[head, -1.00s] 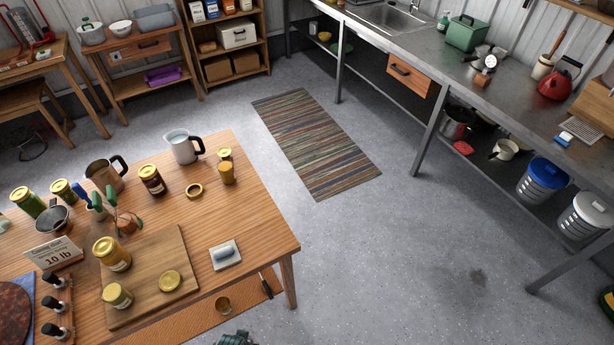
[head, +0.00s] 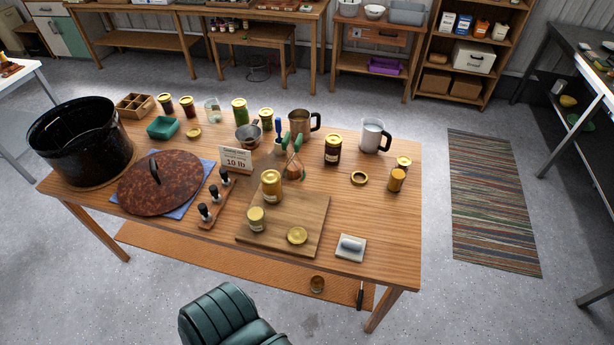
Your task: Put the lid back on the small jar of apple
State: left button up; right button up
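A small jar of pale yellow contents (head: 257,222) stands upright on the wooden board (head: 290,208) near the table's front. Whether its top is open or covered is too small to tell. A round gold lid (head: 297,235) lies flat on the board to its right, apart from it. A taller golden jar with a gold lid (head: 271,187) stands behind the small jar. Neither of my grippers shows in the head view.
A white dish with a grey item (head: 350,247) lies right of the board. Stamps in a wooden rack (head: 212,203), a sign (head: 235,159) and a brown round lid (head: 158,183) are to its left. A dark green ribbed, seat-like thing (head: 228,316) stands in front of the table (head: 385,235).

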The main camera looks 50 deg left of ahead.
aim_at(255, 214)
jog(key=u, duration=0.4)
jog(key=j+u, duration=0.1)
jog(key=u, duration=1.15)
jog(key=i+u, duration=0.1)
jog(key=u, duration=0.3)
